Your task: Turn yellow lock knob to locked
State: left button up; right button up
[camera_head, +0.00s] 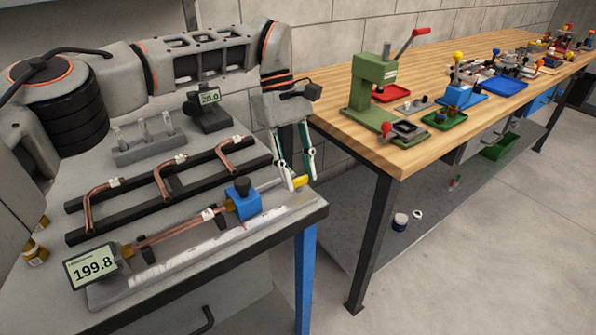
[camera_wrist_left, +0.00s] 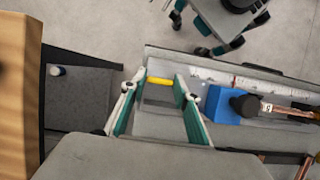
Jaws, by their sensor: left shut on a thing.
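The yellow lock knob (camera_head: 301,181) is at the right end of the grey measuring fixture (camera_head: 118,290), near the right edge of the grey bench. My left gripper (camera_head: 297,183) reaches down onto it from above. In the left wrist view, the yellow lock knob (camera_wrist_left: 160,81) lies crosswise between the fingertips of my left gripper (camera_wrist_left: 158,82), which is shut on it. The far finger partly hides the knob in the head view. A blue block (camera_head: 243,199) with a black knob sits on the fixture to the left. My right gripper is not in view.
A copper tube (camera_head: 175,231) lies in the fixture between the blue block and a display (camera_head: 92,268) reading 199.8. Bent copper tubes rest on a black rack (camera_head: 150,202) behind. A wooden workbench (camera_head: 365,148) with a green press stands to the right.

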pick_arm(q)
jog(key=o, duration=1.1)
jog(key=shift+w, duration=0.1)
jog(key=v, duration=0.7)
jog(key=shift+r, duration=0.2)
jog(key=shift+a+f, duration=0.1)
